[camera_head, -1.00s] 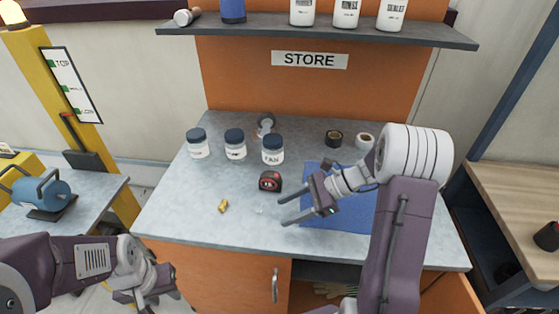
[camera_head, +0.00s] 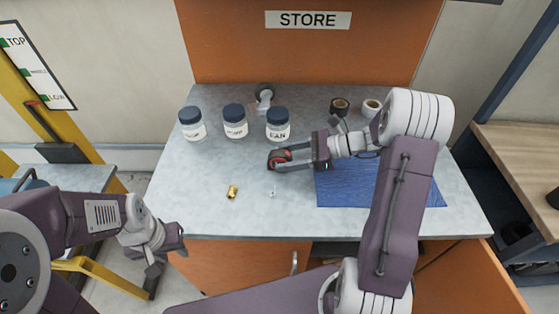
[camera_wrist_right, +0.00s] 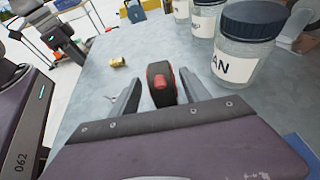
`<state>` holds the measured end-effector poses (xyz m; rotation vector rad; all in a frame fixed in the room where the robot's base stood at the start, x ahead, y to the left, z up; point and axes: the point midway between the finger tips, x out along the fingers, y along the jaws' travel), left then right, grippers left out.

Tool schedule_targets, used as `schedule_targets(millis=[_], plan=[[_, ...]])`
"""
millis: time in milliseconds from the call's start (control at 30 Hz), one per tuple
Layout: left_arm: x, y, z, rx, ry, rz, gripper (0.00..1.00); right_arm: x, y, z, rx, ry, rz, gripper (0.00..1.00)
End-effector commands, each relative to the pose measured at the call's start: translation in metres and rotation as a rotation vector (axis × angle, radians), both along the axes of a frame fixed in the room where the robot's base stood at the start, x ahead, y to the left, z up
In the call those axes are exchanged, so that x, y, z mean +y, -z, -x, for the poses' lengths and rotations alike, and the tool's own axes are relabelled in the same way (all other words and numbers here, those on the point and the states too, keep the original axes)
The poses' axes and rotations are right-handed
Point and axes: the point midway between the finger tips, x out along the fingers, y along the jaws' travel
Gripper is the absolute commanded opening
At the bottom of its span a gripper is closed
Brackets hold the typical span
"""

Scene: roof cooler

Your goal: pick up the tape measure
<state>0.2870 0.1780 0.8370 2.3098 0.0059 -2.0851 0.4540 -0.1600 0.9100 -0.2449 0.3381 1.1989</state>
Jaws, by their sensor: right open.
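The tape measure (camera_head: 279,156), black with a red part, stands on the grey worktop in front of the jars. It also shows in the right wrist view (camera_wrist_right: 161,84), between the two fingers. My right gripper (camera_head: 275,160) is open around it, one finger on each side. Small gaps seem to show beside it in the wrist view; contact cannot be told. The fingers partly hide it in the head view. My left gripper (camera_head: 154,270) hangs off the worktop's front left; its fingers are too unclear to judge.
Several jars with dark lids (camera_head: 235,121) stand just behind the tape measure. A brass fitting (camera_head: 232,191) and a small clear piece (camera_head: 272,191) lie in front. A blue mat (camera_head: 338,191) lies under my right arm. Tape rolls (camera_head: 340,107) are at the back right.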

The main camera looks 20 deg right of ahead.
Motion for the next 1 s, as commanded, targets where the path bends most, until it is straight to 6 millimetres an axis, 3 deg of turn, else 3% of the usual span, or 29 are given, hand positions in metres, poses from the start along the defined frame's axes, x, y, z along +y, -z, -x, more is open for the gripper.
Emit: schedule_targets(millis=[333,600,800,1000], plan=[[0.000,0.007,0.000,0.000,0.000,0.000,0.36,0.039,0.020,-0.018,0.000,-0.003,0.000,0.55],[0.000,0.007,0.000,0.000,0.000,0.000,0.36,0.043,0.022,-0.020,0.000,0.001,0.001,0.55],[0.000,0.007,0.000,0.000,0.000,0.000,0.36,0.043,0.022,-0.020,-0.001,0.001,0.001,0.00],[0.000,0.007,0.000,0.000,0.000,0.000,0.36,0.043,0.021,-0.020,-0.001,0.001,0.000,0.00]])
